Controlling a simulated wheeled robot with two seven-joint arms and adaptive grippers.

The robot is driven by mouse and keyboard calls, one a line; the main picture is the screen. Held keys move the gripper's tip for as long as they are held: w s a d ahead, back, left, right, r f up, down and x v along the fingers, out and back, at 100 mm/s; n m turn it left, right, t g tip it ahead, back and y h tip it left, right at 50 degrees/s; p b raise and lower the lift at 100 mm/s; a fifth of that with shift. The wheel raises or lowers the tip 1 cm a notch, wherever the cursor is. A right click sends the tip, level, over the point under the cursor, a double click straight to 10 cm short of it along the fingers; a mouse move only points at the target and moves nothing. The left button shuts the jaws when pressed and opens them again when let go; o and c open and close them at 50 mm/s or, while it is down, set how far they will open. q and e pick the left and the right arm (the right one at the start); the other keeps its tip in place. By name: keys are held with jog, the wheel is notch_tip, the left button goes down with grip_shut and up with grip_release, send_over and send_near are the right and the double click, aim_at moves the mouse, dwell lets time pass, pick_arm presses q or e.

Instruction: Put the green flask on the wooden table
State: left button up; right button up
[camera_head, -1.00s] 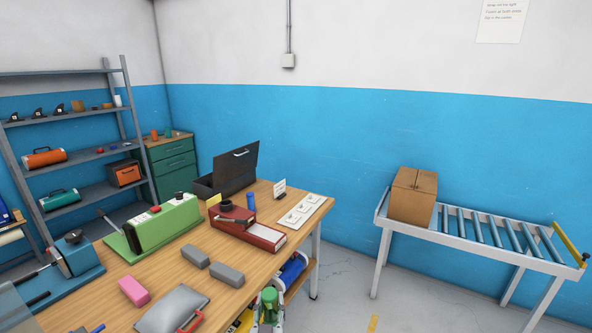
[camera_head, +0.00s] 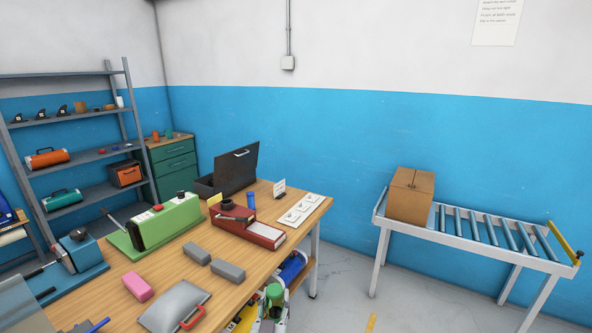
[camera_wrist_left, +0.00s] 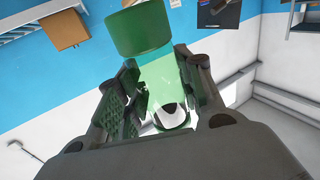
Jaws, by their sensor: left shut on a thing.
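The green flask (camera_head: 274,292) shows at the bottom of the head view, just beyond the near right edge of the wooden table (camera_head: 168,266). My left gripper (camera_head: 271,311) is shut on it and holds it beside the table, not over it. In the left wrist view the flask (camera_wrist_left: 158,72), with a dark green cap and a clear green body, sits between the fingers of my left gripper (camera_wrist_left: 163,92). My right gripper is in neither view.
A roller conveyor (camera_head: 448,237) with a carton (camera_head: 411,196) stands right.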

pick_arm(q)
jog(key=shift+a+r, duration=0.15)
jog(key=shift+r, duration=0.3)
jog(key=s+a+f+y, duration=0.1)
jog(key=a+f, duration=0.3)
jog(key=a, duration=1)
jog(key=s+a+f+n, duration=0.1)
jog(key=s+a+f, duration=0.1)
jog(key=s+f, duration=0.2)
jog(key=shift+f+y, duration=0.3)
jog(key=shift+f, duration=0.15)
jog(key=d+r+m+g+h, duration=0.2)
jog(key=d+r+m+h, duration=0.2)
jog(key=d+r, duration=0.3)
jog(key=s+d+r+m+g+h, duration=0.1)
jog(key=d+r+m+h, duration=0.3)
jog(key=r, duration=1)
jog(key=shift+d+r+g+h, duration=0.35)
jog(key=shift+d+g+h, duration=0.25)
jog(key=shift+d+h, duration=1.3)
jog(key=shift+d, duration=0.15)
